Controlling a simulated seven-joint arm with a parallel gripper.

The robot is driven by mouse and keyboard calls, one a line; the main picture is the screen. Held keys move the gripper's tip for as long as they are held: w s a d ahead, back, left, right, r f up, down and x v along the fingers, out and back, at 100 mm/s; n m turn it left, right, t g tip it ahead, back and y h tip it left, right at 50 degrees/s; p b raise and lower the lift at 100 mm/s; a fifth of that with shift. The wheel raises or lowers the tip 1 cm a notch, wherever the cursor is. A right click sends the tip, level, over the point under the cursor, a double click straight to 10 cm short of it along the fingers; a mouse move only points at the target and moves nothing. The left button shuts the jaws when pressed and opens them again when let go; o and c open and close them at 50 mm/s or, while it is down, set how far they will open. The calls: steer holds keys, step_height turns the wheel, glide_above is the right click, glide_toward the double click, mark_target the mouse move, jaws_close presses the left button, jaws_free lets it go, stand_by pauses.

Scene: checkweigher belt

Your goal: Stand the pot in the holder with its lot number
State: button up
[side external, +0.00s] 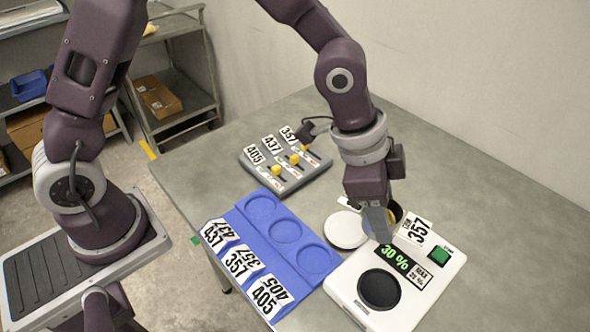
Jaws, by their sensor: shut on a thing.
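My gripper (380,226) points down at the back edge of the white weigher and is shut on the pot (397,211). The blue holder (268,232) lies to the left with three round, empty recesses. Its front labels read 437 (220,234) at the far recess, 357 (241,263) at the middle and 405 (269,296) at the near one.
The white weigher (425,299) has a black round plate (379,289), a display reading 30 % (394,257) and a green button (439,255). A white disc (346,229) lies between holder and gripper. A grey slider panel (286,178) with yellow knobs stands behind the holder.

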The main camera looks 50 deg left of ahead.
steer(key=w+a+r+n+t+y, duration=0.15)
steer(key=a+n, duration=0.45)
steer(key=a, duration=0.8)
steer(key=w+a+f+n+t+y, duration=0.1)
steer(key=w+a+n+y, duration=0.3)
steer(key=a, duration=1)
steer(key=s+d+m+g+h, duration=0.1)
steer(key=d+m+h, duration=0.3)
steer(key=d, duration=1.4)
steer(key=shift+s+f+m, duration=0.15)
steer(key=shift+s+m, duration=0.1)
steer(key=shift+m, duration=0.75)
steer(key=s+d+m, duration=0.2)
steer(key=d, duration=0.3)
steer(key=s+d+m+g+h, duration=0.1)
steer(key=s+d+m, duration=0.1)
steer(key=d, duration=0.3)
steer(key=s+d+m+g+h, duration=0.1)
steer(key=s+d+m, duration=0.1)
steer(key=d, duration=0.3)
steer(key=shift+s+d+f, duration=0.15)
steer(key=shift+s, duration=0.55)
step_height(320, 180, down, 10)
steer(key=shift+r, duration=0.2)
steer(key=shift+f, duration=0.1)
